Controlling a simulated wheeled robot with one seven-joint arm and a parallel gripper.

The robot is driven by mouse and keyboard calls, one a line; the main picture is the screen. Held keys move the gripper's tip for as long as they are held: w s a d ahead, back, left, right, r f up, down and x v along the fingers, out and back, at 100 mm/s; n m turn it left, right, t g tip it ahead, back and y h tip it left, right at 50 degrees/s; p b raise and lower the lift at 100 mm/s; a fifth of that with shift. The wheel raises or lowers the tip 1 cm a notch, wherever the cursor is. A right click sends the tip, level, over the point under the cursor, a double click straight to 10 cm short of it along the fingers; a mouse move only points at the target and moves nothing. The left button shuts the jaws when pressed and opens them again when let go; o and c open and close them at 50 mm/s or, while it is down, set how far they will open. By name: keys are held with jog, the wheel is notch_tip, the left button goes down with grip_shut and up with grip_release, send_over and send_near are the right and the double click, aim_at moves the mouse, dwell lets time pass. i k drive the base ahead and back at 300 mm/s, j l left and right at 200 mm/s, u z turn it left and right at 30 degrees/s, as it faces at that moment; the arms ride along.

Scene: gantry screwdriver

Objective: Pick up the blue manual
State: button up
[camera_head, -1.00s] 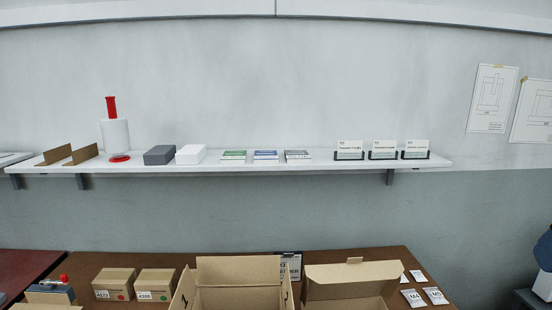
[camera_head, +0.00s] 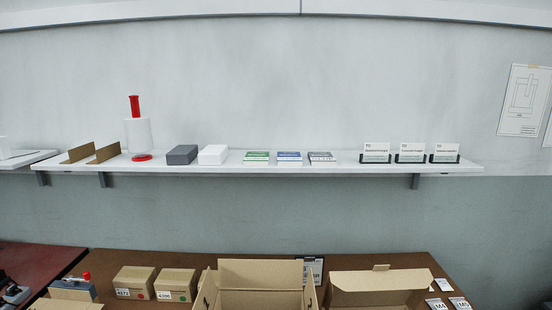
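The blue manual (camera_head: 289,158) lies flat on the white wall shelf (camera_head: 340,168), between a green manual (camera_head: 256,158) on its left and a dark grey manual (camera_head: 321,157) on its right. It has a blue band and a white part on its cover. It sits near the shelf's front edge with small gaps to its neighbours. My gripper is not in view.
On the shelf stand a grey box (camera_head: 182,154), a white box (camera_head: 213,154), a white cylinder with a red top (camera_head: 138,133) and several card holders (camera_head: 410,153). Below, a brown table (camera_head: 110,258) holds open cartons (camera_head: 260,273) and small boxes (camera_head: 136,282).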

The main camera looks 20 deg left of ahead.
aim_at(284, 159)
jog(key=i+j+u, duration=0.25)
jog(key=j, duration=0.25)
jog(key=i+j+u, duration=0.3)
jog(key=i+j, duration=0.15)
